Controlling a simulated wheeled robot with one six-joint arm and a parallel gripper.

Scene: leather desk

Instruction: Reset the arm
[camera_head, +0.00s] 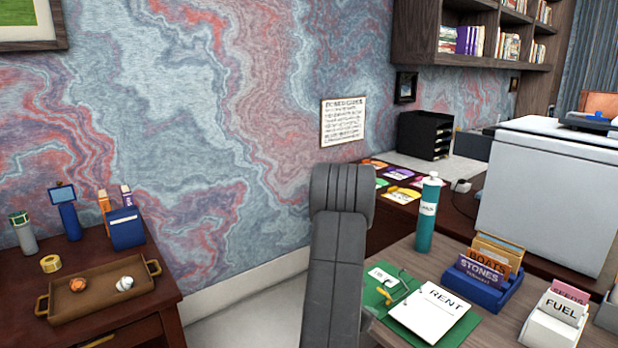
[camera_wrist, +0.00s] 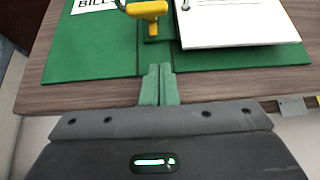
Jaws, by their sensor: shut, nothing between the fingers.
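My gripper (camera_wrist: 159,72) shows in the wrist view with its two greenish fingers together and nothing between them. The fingertips point at the front edge of a desk, over or near a green folder (camera_wrist: 90,60). I cannot tell whether they touch it. In the head view my grey arm rises in the middle of the picture and hides part of the desk's left edge; my gripper is not visible there.
The right desk (camera_head: 405,255) holds the green folder, a RENT paper (camera_head: 435,312), a teal bottle (camera_head: 427,215), a blue STONES box (camera_head: 482,290) and a white FUEL box (camera_head: 552,325). A yellow-handled object (camera_wrist: 150,10) lies near the fingers. A wooden tray (camera_head: 100,298) stands left.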

